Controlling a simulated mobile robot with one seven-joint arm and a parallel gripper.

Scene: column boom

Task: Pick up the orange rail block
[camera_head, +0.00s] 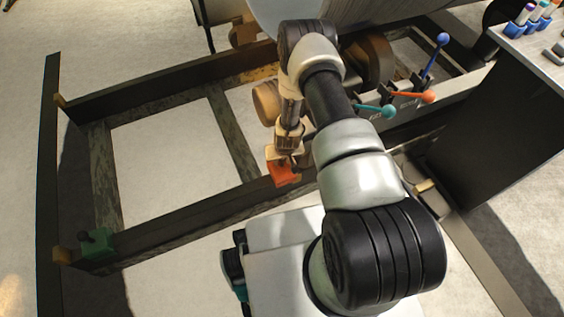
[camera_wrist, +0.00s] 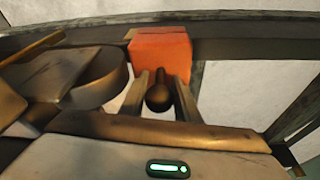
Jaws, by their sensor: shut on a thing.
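The orange rail block (camera_head: 283,174) is at the near dark rail of the frame, left of my forearm in the head view. In the wrist view the orange block (camera_wrist: 160,50) fills the upper middle, against the dark rail. A dark round knob (camera_wrist: 158,99) stands out from its near side. My gripper (camera_head: 289,157) is directly above the block, its fingers pointing down. In the wrist view the two fingers of my gripper (camera_wrist: 163,82) are on either side of the knob, shut on it. I cannot tell whether the block touches the rail or is just clear of it.
A green block (camera_head: 97,243) with a dark knob sits at the near rail's left end. Blue, teal and orange-tipped levers (camera_head: 400,96) stand to the right of my arm. A large grey cylinder (camera_head: 370,12) lies at the back. Open floor shows inside the frame.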

